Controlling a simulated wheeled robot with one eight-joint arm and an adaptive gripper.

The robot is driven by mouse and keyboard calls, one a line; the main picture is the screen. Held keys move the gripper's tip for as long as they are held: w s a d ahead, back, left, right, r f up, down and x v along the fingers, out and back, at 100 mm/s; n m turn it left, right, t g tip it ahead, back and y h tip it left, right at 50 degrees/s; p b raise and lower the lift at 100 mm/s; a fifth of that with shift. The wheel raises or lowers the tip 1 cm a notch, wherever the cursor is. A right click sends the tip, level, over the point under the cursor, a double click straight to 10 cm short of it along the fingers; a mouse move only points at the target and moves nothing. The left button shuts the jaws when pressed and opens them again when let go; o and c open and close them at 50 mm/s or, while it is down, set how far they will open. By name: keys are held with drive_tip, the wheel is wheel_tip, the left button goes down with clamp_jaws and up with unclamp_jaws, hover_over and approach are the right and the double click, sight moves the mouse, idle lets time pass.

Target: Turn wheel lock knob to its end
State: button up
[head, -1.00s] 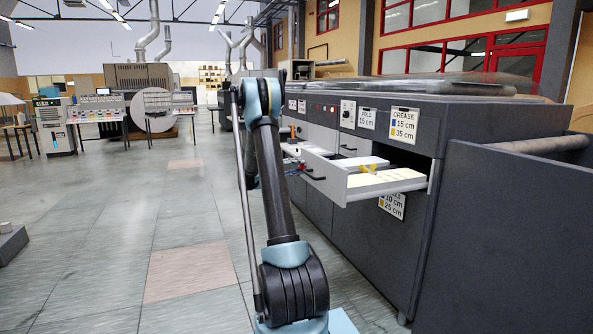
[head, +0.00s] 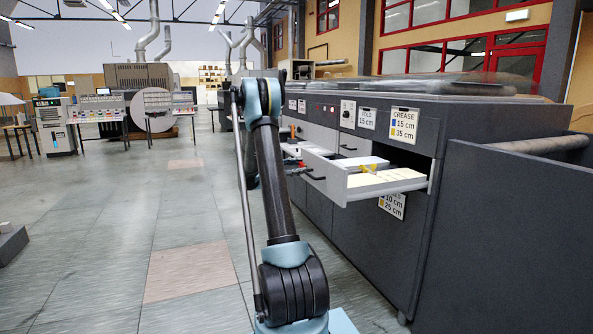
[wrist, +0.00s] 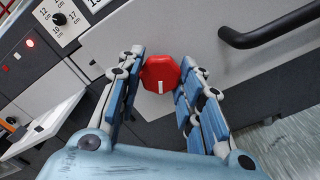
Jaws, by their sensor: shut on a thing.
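A red octagonal knob (wrist: 160,72) with a short white mark sits on the grey panel in the wrist view. The white mark points roughly up and down in that picture. My gripper (wrist: 164,62) is shut on the red knob, with a blue-padded finger on its left and right sides. In the head view, my arm crosses in front of the dark machine (head: 395,245), and the knob is too small or hidden to make out.
An open drawer (head: 378,186) with light stacks juts from the machine, right of my arm. A black handle (wrist: 280,28) is close to the knob's right. A dial (wrist: 60,18) is on the panel at upper left. Floor left of my arm is mostly clear.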

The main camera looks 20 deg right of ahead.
drive_tip(key=n, duration=0.6)
drive_tip(key=shift+f, duration=0.15)
drive_tip(key=shift+n, duration=0.3)
drive_tip(key=o, duration=1.1)
drive_tip(key=a, duration=1.2)
drive_tip(key=shift+s, duration=0.15)
